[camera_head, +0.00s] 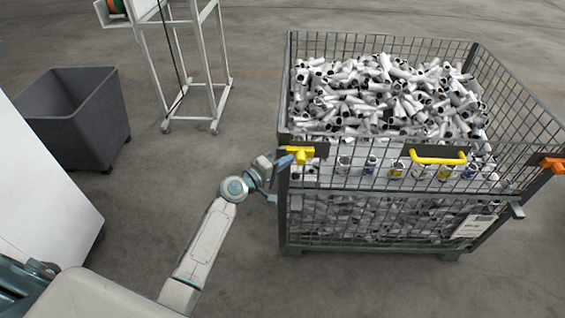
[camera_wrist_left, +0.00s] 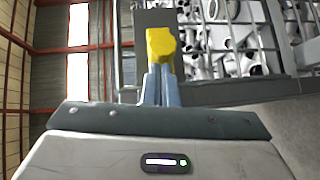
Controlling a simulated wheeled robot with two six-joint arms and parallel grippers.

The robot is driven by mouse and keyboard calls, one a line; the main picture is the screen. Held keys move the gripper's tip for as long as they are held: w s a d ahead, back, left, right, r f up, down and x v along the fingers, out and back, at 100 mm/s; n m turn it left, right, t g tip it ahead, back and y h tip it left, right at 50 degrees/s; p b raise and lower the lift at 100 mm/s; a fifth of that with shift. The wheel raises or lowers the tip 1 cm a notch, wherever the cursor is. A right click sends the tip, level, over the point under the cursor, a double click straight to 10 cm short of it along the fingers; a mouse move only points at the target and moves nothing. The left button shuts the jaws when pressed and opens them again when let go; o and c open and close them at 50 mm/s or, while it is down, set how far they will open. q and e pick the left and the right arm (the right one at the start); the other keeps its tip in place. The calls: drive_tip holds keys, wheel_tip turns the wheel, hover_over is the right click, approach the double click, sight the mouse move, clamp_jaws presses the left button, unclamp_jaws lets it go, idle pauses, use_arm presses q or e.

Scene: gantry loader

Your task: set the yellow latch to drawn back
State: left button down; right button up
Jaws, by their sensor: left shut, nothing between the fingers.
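The yellow latch (camera_head: 301,155) is on the upper left front corner of the wire mesh crate (camera_head: 283,190). My left gripper (camera_head: 288,160) is shut, with its blue-grey fingertips close beside the latch's left side. In the left wrist view the latch (camera_wrist_left: 161,45) stands just beyond the tips of the closed fingers (camera_wrist_left: 160,78). I cannot tell whether the tips touch it. My right gripper is not in view.
The crate holds many grey pipe fittings (camera_head: 385,95). A yellow handle (camera_head: 438,158) is on its front panel, and an orange latch (camera_head: 553,165) is at the right corner. A dark bin (camera_head: 80,120) and a white frame stand (camera_head: 190,75) are at the left.

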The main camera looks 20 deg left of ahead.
sight(299, 161)
use_arm(q)
drive_tip(key=d, duration=0.1)
drive_tip(key=w+d, duration=0.1)
drive_tip(key=d, duration=0.1)
drive_tip(key=shift+d, duration=0.15)
drive_tip(key=shift+s, duration=0.1)
idle(0.4)
